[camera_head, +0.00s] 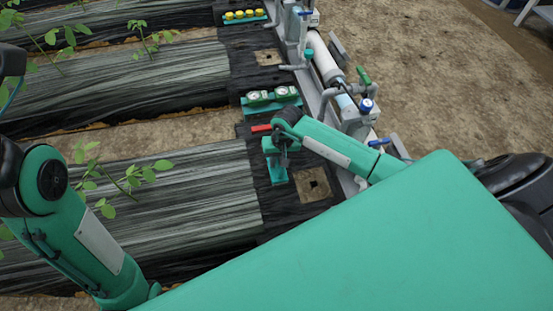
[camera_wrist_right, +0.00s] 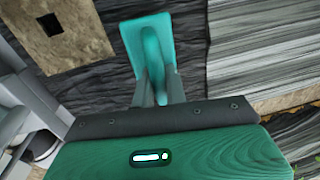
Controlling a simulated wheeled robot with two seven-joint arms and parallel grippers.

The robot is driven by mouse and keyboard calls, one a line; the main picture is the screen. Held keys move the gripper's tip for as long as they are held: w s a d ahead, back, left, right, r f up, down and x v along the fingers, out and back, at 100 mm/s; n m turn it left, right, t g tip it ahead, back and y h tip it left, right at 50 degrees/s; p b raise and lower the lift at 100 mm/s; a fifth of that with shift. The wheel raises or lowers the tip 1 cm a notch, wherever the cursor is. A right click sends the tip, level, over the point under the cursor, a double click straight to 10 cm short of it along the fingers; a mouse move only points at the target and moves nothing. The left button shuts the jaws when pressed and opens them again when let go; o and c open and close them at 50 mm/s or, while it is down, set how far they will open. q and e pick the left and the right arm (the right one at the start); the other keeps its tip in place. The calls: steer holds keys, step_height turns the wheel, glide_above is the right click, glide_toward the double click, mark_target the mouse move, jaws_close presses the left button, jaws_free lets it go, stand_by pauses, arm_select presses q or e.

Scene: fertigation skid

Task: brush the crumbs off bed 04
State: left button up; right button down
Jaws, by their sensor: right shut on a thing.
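My right gripper (camera_head: 282,160) points down over the dark strip at the right end of the nearest bed (camera_head: 170,205). In the right wrist view, its two grey fingers (camera_wrist_right: 158,88) are shut on the raised grip of a teal flat-headed tool (camera_wrist_right: 147,35), perhaps the brush. The tool's flat teal head (camera_head: 278,175) shows below the fingers in the head view. Bristles are hidden, and I cannot tell whether it touches the strip. I cannot make out crumbs or a bed number. My left arm is at the left, its gripper out of view.
A red piece (camera_head: 261,128) lies just beyond my right gripper. Green gauges (camera_head: 271,97) sit on a teal base. Pipes with blue and green handles (camera_head: 360,95) run along the right. A tan square with a hole (camera_head: 312,184) is close right. Seedlings (camera_head: 120,178) stand left.

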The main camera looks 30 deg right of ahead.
steer(key=shift+f+b, duration=0.3)
steer(key=shift+f, duration=0.15)
